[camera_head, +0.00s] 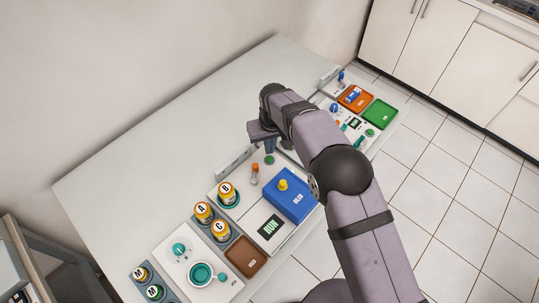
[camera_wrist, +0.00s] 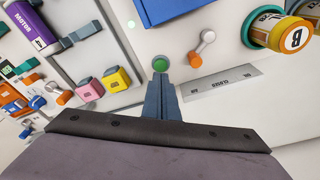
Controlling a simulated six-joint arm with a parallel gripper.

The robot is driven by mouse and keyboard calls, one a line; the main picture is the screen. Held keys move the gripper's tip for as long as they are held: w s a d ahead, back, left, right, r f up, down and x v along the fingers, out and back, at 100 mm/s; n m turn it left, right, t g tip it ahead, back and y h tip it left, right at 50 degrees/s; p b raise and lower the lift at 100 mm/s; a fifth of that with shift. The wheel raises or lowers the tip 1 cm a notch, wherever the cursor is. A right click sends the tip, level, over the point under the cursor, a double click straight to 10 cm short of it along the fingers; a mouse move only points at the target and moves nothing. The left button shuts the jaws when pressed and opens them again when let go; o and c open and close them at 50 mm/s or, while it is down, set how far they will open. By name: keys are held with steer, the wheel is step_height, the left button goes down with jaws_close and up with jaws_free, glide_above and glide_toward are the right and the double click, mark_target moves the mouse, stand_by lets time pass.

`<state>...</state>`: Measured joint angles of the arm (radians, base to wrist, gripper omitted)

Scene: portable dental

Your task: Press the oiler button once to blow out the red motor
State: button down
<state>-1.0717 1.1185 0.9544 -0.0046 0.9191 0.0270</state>
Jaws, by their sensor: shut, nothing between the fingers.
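My gripper (camera_head: 269,149) is shut and empty, its fingers pointing down at the table. In the wrist view its closed blue-grey fingertips (camera_wrist: 160,78) are right at a round green button (camera_wrist: 160,63), which also shows in the head view (camera_head: 269,160). I cannot tell whether they touch it. A small grey plate (camera_wrist: 222,84) with lettering too small to read lies beside the button. I cannot make out a red motor; a purple canister marked MOTOR (camera_wrist: 46,26) shows at the top left of the wrist view.
A blue box with a yellow knob (camera_head: 291,200) stands by a RUN display (camera_head: 270,227). An orange-capped jar B (camera_head: 227,193) and a small orange-ended lever (camera_head: 255,172) stand nearby. Orange (camera_head: 355,98) and green (camera_head: 380,113) trays are at the far end. The table's left side is bare.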

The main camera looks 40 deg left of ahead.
step_height(320, 180, up, 3)
steer(key=shift+r+p, duration=0.1)
steer(key=shift+p, duration=0.7)
steer(key=w+d+r+m, duration=0.25)
steer(key=w+d, duration=0.25)
steer(key=d, duration=0.3)
steer(key=w+d+r+m, duration=0.1)
steer(key=w+d+r, duration=0.25)
steer(key=d, duration=0.45)
steer(key=w+d+r+m+h, duration=0.1)
steer(key=d+r+m, duration=0.2)
steer(key=d, duration=1.2)
steer(key=s+d+m, duration=0.2)
steer(key=s+d, duration=0.6)
steer(key=d, duration=0.3)
steer(key=s+d+m+g, duration=0.1)
steer(key=s+d+m, duration=0.2)
steer(key=s+d, duration=0.5)
steer(key=d, duration=0.3)
steer(key=shift+s+r+h, duration=0.2)
steer(key=shift+s+h, duration=0.05)
steer(key=shift+h, duration=0.05)
